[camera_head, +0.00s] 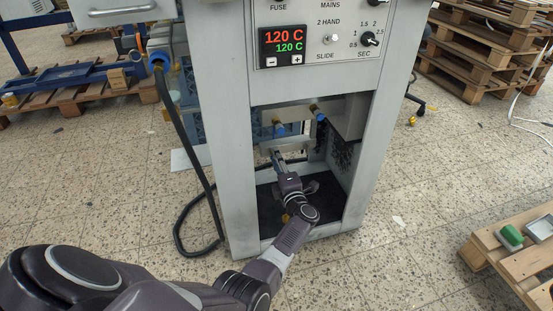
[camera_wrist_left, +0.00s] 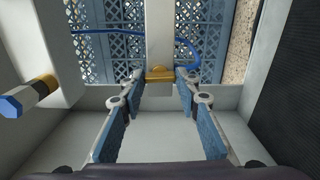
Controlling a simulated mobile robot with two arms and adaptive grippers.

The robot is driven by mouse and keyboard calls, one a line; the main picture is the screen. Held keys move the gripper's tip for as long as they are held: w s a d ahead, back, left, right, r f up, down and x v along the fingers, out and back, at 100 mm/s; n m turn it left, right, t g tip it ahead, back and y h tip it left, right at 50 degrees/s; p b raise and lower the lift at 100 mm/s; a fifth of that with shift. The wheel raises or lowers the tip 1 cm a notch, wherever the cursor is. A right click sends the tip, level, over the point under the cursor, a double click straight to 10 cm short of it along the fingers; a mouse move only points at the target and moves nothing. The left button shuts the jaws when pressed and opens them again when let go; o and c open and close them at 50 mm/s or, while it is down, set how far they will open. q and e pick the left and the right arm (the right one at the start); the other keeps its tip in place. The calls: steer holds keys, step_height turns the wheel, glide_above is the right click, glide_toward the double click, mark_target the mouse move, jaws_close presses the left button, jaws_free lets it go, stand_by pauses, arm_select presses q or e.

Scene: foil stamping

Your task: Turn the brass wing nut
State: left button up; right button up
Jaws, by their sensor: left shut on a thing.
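The brass wing nut (camera_wrist_left: 158,75) shows in the left wrist view as a small yellow piece at the foot of a pale upright bar. In the head view the left gripper (camera_head: 276,158) points into the opening, and I cannot make out the wing nut there. My right gripper is not in view.
The machine's side posts frame the opening. A black hose (camera_head: 180,130) hangs at its left. A wooden pallet (camera_head: 520,262) stands at right.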

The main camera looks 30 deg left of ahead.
arm_select(q)
steer(key=shift+d, duration=0.1)
steer(key=o, duration=1.2)
steer(key=shift+c, duration=0.2)
